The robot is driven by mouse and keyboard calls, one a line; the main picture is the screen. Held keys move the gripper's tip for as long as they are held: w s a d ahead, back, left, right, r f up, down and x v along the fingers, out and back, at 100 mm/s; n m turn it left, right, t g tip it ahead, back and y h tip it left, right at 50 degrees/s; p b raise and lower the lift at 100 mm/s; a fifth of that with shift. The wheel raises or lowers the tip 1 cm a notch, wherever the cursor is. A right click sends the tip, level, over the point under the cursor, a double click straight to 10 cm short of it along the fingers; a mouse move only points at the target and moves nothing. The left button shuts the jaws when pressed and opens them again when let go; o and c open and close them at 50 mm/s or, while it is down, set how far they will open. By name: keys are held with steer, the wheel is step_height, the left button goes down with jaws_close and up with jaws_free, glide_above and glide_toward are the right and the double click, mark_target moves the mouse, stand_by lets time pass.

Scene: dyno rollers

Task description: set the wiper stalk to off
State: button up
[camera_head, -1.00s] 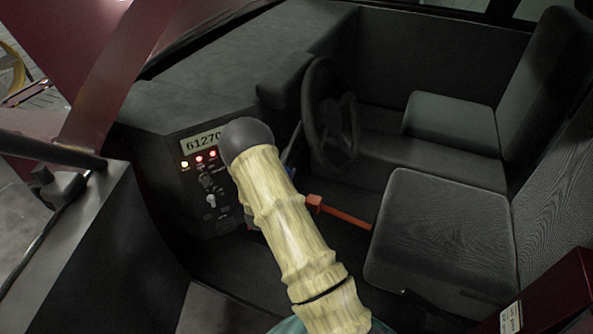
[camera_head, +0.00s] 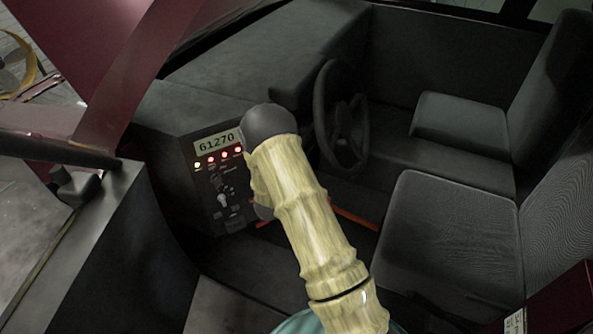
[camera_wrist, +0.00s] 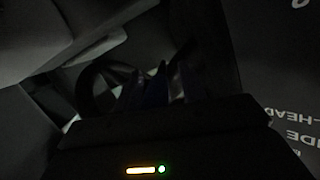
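I cannot make out the wiper stalk in either view; my arm covers much of the space beside the steering wheel (camera_head: 340,117). My gripper is hidden behind my cream-sleeved arm in the head view. In the dark wrist view, the dark fingers of my gripper (camera_wrist: 158,86) point toward what looks like the black wheel rim (camera_wrist: 88,92). I cannot tell how far apart they are or whether they touch anything.
The instrument panel (camera_head: 220,170) reads 61270, with lit lamps and small switches below. White lettering (camera_wrist: 300,133) shows on a dark panel at the wrist view's right. An orange-red bar (camera_head: 355,220) lies behind my arm. Grey seats (camera_head: 440,235) are at right; a door (camera_head: 110,240) is at left.

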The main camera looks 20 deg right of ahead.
steer(key=shift+s+a, duration=0.1)
steer(key=b+v, duration=0.1)
steer(key=v, duration=1.6)
steer(key=shift+s, duration=0.1)
step_height(320, 180, up, 11)
steer(key=s+a+n+g+y+p, duration=0.25)
steer(key=n+y+p, duration=0.3)
steer(key=y, duration=0.35)
steer(key=s+d+r+n+g+p, duration=0.2)
steer(key=s+r+g, duration=0.1)
steer(key=s, duration=0.4)
steer(key=s+d+r+n+g+p, duration=0.3)
steer(key=s+r, duration=0.2)
steer(key=s, duration=0.2)
steer(key=shift+y, duration=0.3)
